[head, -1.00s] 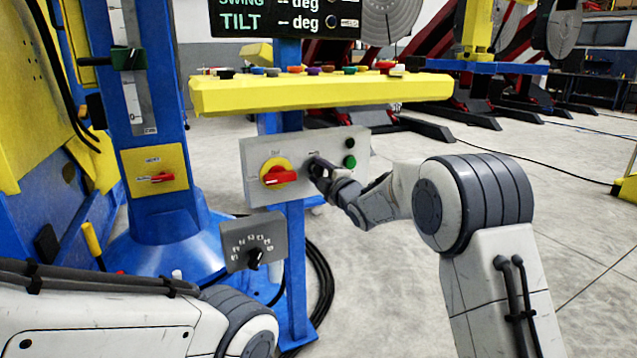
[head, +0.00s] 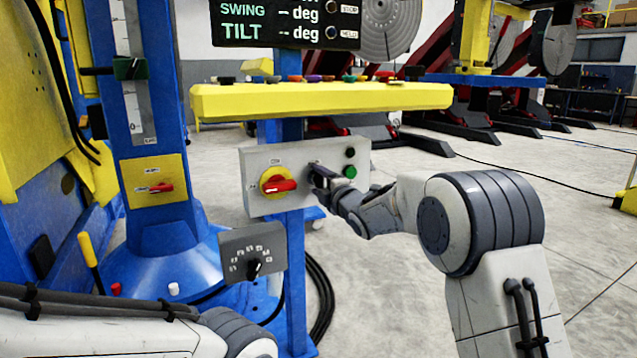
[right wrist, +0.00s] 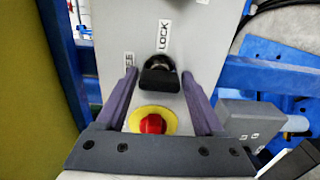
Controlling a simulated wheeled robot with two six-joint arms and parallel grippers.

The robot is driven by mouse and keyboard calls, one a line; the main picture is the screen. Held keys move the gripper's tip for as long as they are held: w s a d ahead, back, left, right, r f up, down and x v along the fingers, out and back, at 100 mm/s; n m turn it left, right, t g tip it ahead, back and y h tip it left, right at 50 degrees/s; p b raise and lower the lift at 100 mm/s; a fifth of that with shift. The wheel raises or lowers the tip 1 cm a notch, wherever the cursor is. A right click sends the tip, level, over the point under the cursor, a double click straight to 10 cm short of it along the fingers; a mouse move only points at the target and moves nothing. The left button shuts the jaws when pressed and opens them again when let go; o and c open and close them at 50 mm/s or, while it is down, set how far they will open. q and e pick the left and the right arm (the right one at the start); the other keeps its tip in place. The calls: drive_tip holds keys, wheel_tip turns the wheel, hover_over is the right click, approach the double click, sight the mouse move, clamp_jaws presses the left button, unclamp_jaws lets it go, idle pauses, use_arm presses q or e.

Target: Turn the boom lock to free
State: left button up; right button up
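The boom lock is a black knob (right wrist: 158,76) on a grey control box (head: 262,204). In the right wrist view a LOCK label (right wrist: 163,35) sits above it, and a label to its left, ending in E, is partly hidden by a finger. My right gripper (right wrist: 158,80) is open, its two purple-grey fingers apart on either side of the knob with gaps visible. Which label the knob points at I cannot tell. In the head view my right gripper (head: 319,176) is at the box face and hides the knob. My left gripper is out of view.
A red rotary switch (head: 279,185) on a yellow disc sits just left of the knob; a green button (head: 349,172) is to its right. A yellow button shelf (head: 320,98) overhangs the box. A grey dial plate (head: 237,245) is below left.

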drive_tip(key=shift+o, duration=0.2)
drive_tip(key=shift+s, duration=0.15)
drive_tip(key=p+v, duration=0.1)
drive_tip(key=v, duration=0.9)
drive_tip(key=shift+p, duration=0.3)
drive_tip(key=shift+s, duration=0.1)
